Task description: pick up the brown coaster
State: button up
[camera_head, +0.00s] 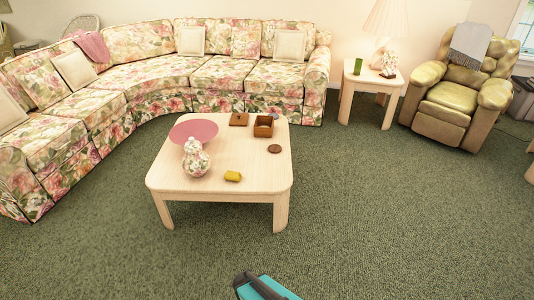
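The brown coaster (274,149) is a small, dark brown, flat round disc. It lies on the right part of the pale wooden coffee table (217,185), near the right edge, with nothing on it. Only a teal and black part of my arm shows at the bottom edge of the view, well short of the table. No gripper fingers can be made out, and nothing of mine touches the coaster.
A brown open box (263,126), a flat brown square piece (239,118), a pink round piece (194,131), a floral vase (196,160) and a yellow object (232,176) share the table. A floral sofa (215,72) curves behind. Green carpet is clear in front and right.

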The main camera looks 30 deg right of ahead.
aim_at(274, 149)
jog(key=z, duration=0.15)
jog(key=i, duration=0.9)
jog(key=u, duration=0.05)
